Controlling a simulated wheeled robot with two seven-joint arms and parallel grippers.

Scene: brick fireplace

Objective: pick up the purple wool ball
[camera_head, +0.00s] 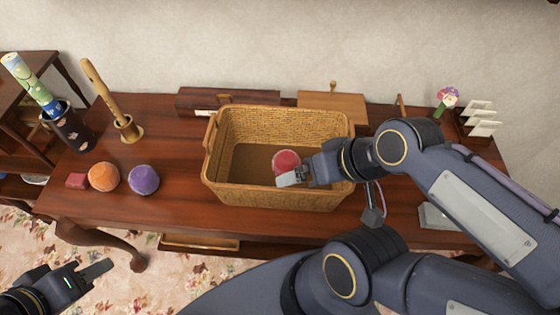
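The purple wool ball (143,180) sits on the wooden table near its front left, just right of an orange wool ball (104,177). My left gripper (98,270) is at the bottom left, below and in front of the table edge, apart from the purple ball. One finger shows from the side and nothing is seen in it; its opening is unclear. My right gripper (290,178) reaches into the wicker basket (231,194) from the right. Its grey finger overlaps a red ball (286,161) there. Whether it grips that ball cannot be told.
Behind stand a dark holder (74,134) with rolled papers and a wooden flute (101,95) on a stand. The table (175,208) is clear between the purple ball and the basket.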

